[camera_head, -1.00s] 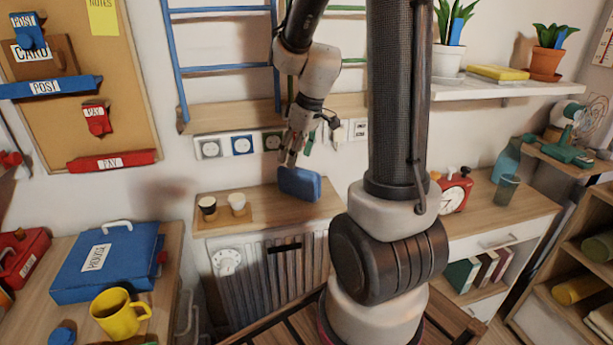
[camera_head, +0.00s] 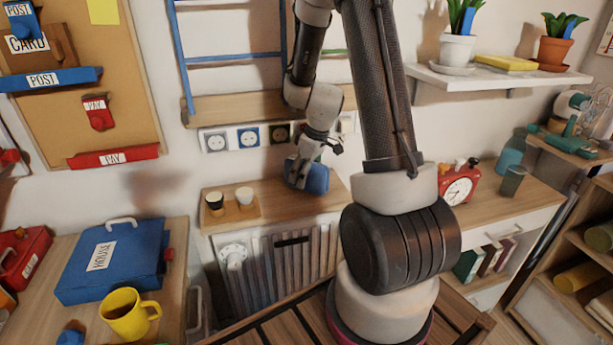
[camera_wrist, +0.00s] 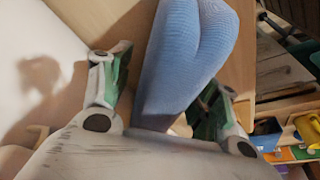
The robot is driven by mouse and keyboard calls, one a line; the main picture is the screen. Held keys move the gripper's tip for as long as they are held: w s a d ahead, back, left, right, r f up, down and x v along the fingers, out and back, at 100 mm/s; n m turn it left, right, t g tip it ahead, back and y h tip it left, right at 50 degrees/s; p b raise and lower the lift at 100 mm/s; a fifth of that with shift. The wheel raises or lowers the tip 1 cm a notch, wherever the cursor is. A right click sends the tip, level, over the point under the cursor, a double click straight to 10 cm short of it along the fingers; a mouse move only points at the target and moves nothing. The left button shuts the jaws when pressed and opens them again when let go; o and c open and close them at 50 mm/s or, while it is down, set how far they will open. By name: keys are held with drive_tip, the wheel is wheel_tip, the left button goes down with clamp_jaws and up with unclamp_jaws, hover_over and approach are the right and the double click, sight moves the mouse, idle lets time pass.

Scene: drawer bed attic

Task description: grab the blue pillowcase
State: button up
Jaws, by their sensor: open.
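The blue pillowcase (camera_head: 318,179) is a small folded blue bundle on the wooden shelf above the radiator. In the wrist view the pillowcase (camera_wrist: 190,60) shows a knitted texture and a fold down its middle. My gripper (camera_head: 296,172) is lowered onto its left part in the head view. In the wrist view my gripper (camera_wrist: 165,95) is open, with one green-padded finger on each side of the pillowcase's near end. A gap shows at the left finger; whether the right finger touches the cloth I cannot tell. The fingertips are partly hidden in the head view.
Two small cups stand on a wooden tray (camera_head: 257,211) left of the pillowcase. Wall sockets (camera_head: 248,138) and a ledge (camera_head: 230,108) are behind my arm. A red clock (camera_head: 459,187) stands on the cabinet to the right. The shelf's front strip is clear.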

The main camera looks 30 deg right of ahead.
drive_tip(key=shift+f, duration=0.25)
drive_tip(key=c, duration=1.2)
drive_tip(key=shift+c, duration=0.2)
drive_tip(key=shift+r, duration=0.25)
